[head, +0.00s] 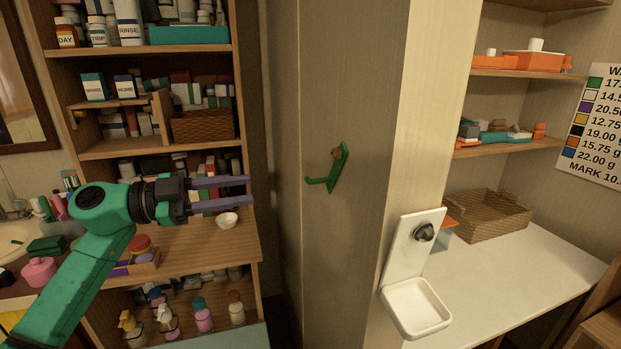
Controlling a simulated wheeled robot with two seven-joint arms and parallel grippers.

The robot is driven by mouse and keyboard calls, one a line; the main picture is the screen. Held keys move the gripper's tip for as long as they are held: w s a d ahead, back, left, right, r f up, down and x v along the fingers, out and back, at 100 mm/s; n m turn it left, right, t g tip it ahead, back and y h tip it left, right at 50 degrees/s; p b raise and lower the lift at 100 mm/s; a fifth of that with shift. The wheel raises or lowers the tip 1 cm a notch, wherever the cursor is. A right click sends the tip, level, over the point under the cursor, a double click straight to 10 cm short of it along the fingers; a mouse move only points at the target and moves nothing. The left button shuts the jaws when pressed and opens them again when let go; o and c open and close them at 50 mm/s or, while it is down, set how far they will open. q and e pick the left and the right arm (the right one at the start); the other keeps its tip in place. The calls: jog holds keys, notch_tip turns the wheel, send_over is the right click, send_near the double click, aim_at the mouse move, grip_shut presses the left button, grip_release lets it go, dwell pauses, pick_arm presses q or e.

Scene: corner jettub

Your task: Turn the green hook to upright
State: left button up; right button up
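The green hook (338,170) is fixed to the grey-brown wall panel, right of centre in the head view. Its plate leans, with the top to the right and the lower end to the left. A short prong sticks out to the left from the lower end. A small brass-coloured piece shows near its top. My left gripper (248,192) is left of the hook and apart from it. Its two purple-grey fingers point right with a gap between them, and nothing shows in the gap. My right gripper is not in view.
A wooden shelf unit (150,245) with bottles, boxes and a small white bowl (227,220) stands behind my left arm. A white wall-mounted holder (415,300) is right of the hook, above a white counter (500,275). Space between gripper and hook looks clear.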

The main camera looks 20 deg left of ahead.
pick_arm(q)
jog(key=p, duration=0.2)
send_near(315, 181)
jog(key=p+x, duration=0.2)
jog(key=x, duration=0.8)
jog(key=shift+w+f+p, duration=0.1)
jog(key=shift+w+p, duration=0.2)
jog(key=shift+p, duration=0.05)
grip_shut()
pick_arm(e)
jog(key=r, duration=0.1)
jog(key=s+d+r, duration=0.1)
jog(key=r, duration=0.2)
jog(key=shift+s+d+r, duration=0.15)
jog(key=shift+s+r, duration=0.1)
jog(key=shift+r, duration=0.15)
